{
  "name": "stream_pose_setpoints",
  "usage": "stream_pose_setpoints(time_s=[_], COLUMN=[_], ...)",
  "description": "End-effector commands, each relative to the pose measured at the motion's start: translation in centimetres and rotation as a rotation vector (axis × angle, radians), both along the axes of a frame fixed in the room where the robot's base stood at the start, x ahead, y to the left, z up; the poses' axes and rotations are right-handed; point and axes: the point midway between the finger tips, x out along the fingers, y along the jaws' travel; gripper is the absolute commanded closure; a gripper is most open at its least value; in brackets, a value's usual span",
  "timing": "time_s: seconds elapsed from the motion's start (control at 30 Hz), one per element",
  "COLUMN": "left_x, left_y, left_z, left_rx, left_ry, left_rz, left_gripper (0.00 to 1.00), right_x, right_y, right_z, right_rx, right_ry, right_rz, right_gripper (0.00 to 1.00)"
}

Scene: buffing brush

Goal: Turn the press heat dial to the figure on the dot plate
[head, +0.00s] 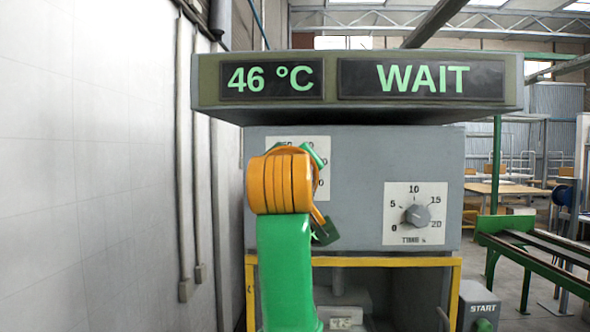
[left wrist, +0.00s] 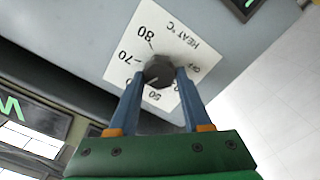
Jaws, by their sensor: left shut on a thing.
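The heat dial is a dark knob (left wrist: 159,68) on a white scale plate (left wrist: 148,25), seen tilted in the left wrist view. The figures 80, 70 and 50 and the words HEAT °C and OFF can be read; a finger hides part of the scale. A pale mark on the knob seems to face the lower left, but I cannot read its exact figure. My left gripper (left wrist: 158,75) is shut on the knob, one blue finger on each side. In the head view my left arm covers the knob and most of its scale plate (head: 312,143). No dot plate can be made out.
The display (head: 357,80) above the grey press (head: 360,165) reads 46 °C and WAIT. A time dial (head: 416,215) sits to the right on the panel. A START button (head: 484,325) stands at the lower right. A white wall (head: 90,180) runs along the left.

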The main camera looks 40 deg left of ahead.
Motion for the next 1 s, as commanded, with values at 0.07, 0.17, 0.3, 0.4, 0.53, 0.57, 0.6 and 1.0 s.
stream_pose_setpoints(time_s=[0.07, 0.17, 0.3, 0.4, 0.53, 0.57, 0.6, 1.0], left_x=[-0.1, -0.1, -0.1, -0.1, -0.1, -0.1, -0.1, -4.1], left_y=[0.0, 0.0, 0.0, 0.0, 0.0, 0.0, 0.0, -2.6], left_z=[0.3, 0.3, 0.3, 0.3, 0.2, 0.2, 0.2, -0.4], left_rx=[0.006, 0.006, 0.006, 0.005, 0.004, 0.004, 0.003, 0.004], left_ry=[-0.008, -0.008, -0.008, -0.009, -0.005, -0.004, -0.004, -0.009], left_rz=[0.0, 0.0, 0.0, 0.0, 0.0, 0.001, 0.0, -0.002], left_gripper=[1.0, 1.0, 1.0, 0.38, 0.21, 0.21, 0.21, 0.21], right_x=[0.0, 0.0, 0.0, 0.0, 0.0, 0.0, 0.0, 0.0], right_y=[0.0, 0.0, 0.0, 0.0, 0.0, 0.0, 0.0, 0.0], right_z=[0.1, 0.1, 0.1, 0.1, 0.1, 0.1, 0.0, -3.2], right_rx=[0.0, 0.0, 0.0, 0.0, 0.0, 0.0, 0.0, 0.0], right_ry=[0.0, 0.0, 0.0, 0.0, 0.0, 0.0, 0.0, 0.0], right_rz=[0.0, 0.0, 0.0, 0.0, 0.0, 0.0, 0.0, 0.0], right_gripper=[1.0, 1.0, 1.0, 1.0, 1.0, 1.0, 1.0, 1.0])
